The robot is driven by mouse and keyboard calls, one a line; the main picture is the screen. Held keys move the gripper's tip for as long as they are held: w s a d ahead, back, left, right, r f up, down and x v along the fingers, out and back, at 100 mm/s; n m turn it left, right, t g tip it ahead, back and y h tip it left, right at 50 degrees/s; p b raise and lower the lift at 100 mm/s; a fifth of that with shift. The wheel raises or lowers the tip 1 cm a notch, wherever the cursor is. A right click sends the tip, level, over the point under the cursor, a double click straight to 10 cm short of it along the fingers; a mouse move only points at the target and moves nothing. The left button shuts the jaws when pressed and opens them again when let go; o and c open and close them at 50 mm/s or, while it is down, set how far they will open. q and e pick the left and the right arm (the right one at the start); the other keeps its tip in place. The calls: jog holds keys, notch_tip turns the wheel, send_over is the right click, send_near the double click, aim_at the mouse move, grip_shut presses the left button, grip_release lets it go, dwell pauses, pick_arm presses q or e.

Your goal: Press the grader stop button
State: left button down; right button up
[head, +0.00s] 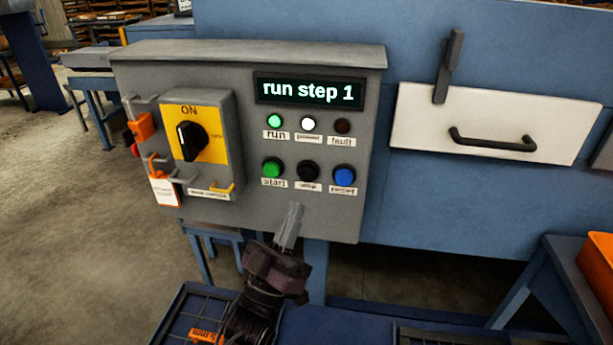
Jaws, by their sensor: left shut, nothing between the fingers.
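The grey control box (215,65) faces me, its display (309,91) reading "run step 1". The stop button (308,171) is black and sits in the lower row, between the green start button (272,168) and the blue reset button (343,175). The green run lamp (275,121) and the white power lamp (308,124) look lit; the fault lamp (342,126) is dark. My left gripper (295,208) is shut and empty, its fingertips pointing up, below the stop button in the picture and apart from it. My right gripper is not in view.
A white panel with a black handle (493,140) is on the blue machine at right. An orange bin (597,262) stands at lower right.

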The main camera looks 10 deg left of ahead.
aim_at(309, 170)
pick_arm(q)
jog(key=w+b, duration=0.1)
jog(key=w, duration=0.5)
jog(key=shift+w, duration=0.3)
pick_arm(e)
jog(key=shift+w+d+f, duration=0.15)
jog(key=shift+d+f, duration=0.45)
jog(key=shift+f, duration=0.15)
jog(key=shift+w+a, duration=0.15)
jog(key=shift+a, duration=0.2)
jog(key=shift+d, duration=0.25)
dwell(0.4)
pick_arm(q)
jog(key=shift+w, duration=0.45)
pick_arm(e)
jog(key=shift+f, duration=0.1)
pick_arm(q)
jog(key=shift+w+b, duration=0.45)
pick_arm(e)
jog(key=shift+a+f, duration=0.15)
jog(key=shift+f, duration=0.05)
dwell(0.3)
pick_arm(q)
jog(key=shift+s, duration=0.1)
jog(key=shift+s+p, duration=0.3)
jog(key=shift+s, duration=0.55)
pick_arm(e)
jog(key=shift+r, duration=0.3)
